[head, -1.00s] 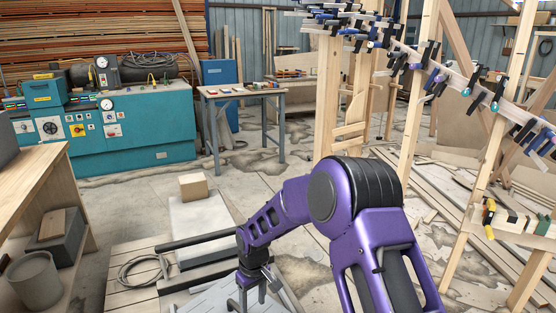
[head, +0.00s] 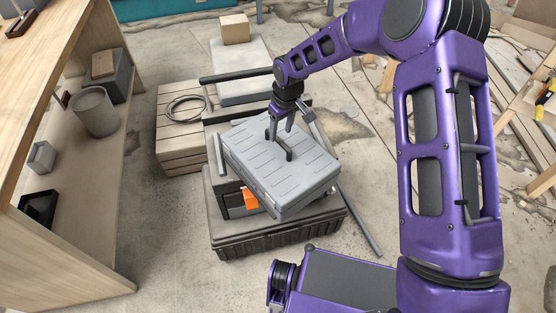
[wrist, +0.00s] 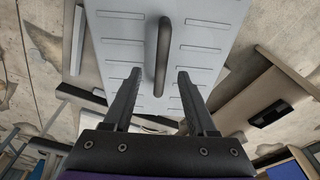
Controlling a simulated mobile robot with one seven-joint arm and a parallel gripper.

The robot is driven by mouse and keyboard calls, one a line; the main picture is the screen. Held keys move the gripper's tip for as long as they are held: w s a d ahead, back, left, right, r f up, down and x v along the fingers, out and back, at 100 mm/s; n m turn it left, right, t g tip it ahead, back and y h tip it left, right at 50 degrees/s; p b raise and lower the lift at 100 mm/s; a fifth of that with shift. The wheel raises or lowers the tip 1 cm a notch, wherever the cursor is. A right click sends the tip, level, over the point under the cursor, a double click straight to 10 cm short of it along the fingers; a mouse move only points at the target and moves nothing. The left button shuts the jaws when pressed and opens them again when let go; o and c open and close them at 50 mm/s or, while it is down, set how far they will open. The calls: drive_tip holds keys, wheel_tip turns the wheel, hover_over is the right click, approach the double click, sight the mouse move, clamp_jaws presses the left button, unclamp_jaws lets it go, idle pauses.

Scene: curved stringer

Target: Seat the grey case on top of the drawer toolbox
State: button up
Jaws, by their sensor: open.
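The grey case (head: 282,160), with ridged panels and a dark handle (head: 288,152) on its upper face, lies over the drawer toolbox (head: 236,204). It is turned askew to the toolbox and overhangs on the right; I cannot tell whether it rests flat all round. The toolbox is dark with an orange latch (head: 251,199), and most of its top is hidden by the case. My gripper (head: 280,136) points down at the handle. In the wrist view my gripper (wrist: 157,75) is open, with the case (wrist: 205,45) beyond it and its handle (wrist: 163,50) between the finger lines.
A wide black ribbed box (head: 280,235) is under the toolbox. A wooden crate (head: 180,145) with a coiled cable stands behind left, near a pale slab (head: 240,75) bearing a carton (head: 235,29). A wooden shelf bench (head: 75,245) fills the left.

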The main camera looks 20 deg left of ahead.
sight(278, 138)
drive_tip(key=f, duration=0.3)
drive_tip(key=a+f+b, duration=0.1)
drive_tip(key=f, duration=0.1)
drive_tip(key=shift+w+f, duration=0.1)
drive_tip(key=shift+w, duration=0.2)
clamp_jaws()
idle(0.9)
idle(0.4)
